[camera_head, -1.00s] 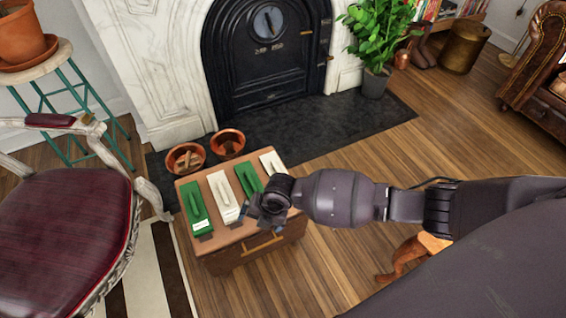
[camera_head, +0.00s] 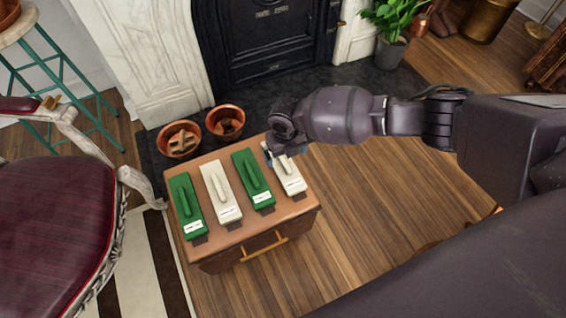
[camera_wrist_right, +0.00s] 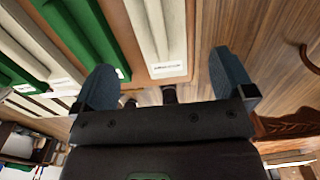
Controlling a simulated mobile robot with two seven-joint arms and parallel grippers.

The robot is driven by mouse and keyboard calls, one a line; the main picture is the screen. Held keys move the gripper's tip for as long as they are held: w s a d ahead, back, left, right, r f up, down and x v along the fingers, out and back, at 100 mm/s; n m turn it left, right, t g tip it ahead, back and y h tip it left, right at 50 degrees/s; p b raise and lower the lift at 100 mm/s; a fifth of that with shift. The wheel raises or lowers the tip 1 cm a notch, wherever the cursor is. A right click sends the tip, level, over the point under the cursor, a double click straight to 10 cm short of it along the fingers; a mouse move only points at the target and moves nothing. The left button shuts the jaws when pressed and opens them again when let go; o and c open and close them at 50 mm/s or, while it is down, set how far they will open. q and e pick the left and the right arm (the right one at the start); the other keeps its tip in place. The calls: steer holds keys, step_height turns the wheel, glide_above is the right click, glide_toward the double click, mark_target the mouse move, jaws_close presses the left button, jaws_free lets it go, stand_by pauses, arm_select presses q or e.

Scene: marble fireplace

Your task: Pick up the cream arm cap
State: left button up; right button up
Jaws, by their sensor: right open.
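Two cream pieces with raised grips and small labels lie on a small wooden cabinet (camera_head: 240,235). The right-hand cream piece (camera_head: 293,183) is at the right end of the row; the other cream piece (camera_head: 221,193) lies between two green ones. I cannot read which label names the arm cap. My right gripper (camera_head: 272,155) is open over the far end of the right-hand cream piece, hiding part of it. In the right wrist view my fingers (camera_wrist_right: 165,78) are spread, with that cream piece (camera_wrist_right: 158,35) between them, apparently not gripped. My left gripper is not in view.
The green pieces (camera_head: 187,205) and (camera_head: 253,180) lie beside the cream ones. Two terracotta pots (camera_head: 180,139) and (camera_head: 226,122) stand behind the cabinet. A red-seated chair (camera_head: 45,215) is at left. Wooden floor (camera_head: 380,200) is clear at right.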

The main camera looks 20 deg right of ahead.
mark_target(284, 163)
steer(key=f+b, duration=0.2)
steer(key=f, duration=0.6)
steer(key=shift+w+f+b, duration=0.15)
steer(key=shift+w+b, duration=0.05)
steer(key=shift+b, duration=0.15)
steer(key=shift+r, duration=0.2)
steer(key=c, duration=1)
steer(key=shift+r, duration=0.1)
